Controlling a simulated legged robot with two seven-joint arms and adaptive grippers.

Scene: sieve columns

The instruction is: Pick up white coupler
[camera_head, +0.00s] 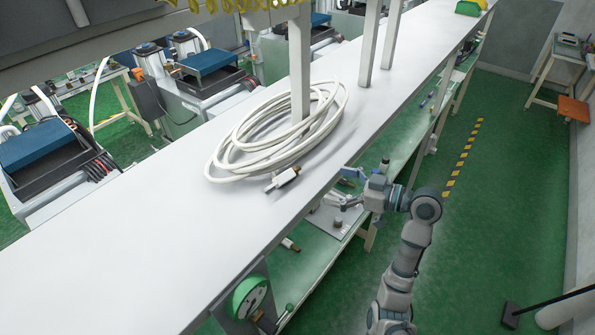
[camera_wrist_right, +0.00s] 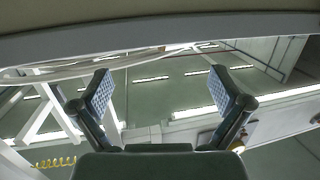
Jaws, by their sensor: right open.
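The white coupler (camera_head: 284,179) is the short fitting with a metal tip at the end of a coiled white hose (camera_head: 235,155). It lies on the white bench top (camera_head: 110,245), close to the bench's right edge. My right gripper (camera_head: 341,186) is beside that edge, to the right of the coupler and apart from it. In the right wrist view, my right gripper (camera_wrist_right: 160,92) has its two blue-padded fingers spread wide with nothing between them. I cannot make out the coupler in that view. My left gripper is not in view.
White posts (camera_head: 299,70) rise from the bench, one inside the hose coil. A lower shelf (camera_head: 312,250) under the bench holds parts and a green round object (camera_head: 247,296). A yellow coiled hose (camera_head: 260,5) hangs above. The near bench top is clear.

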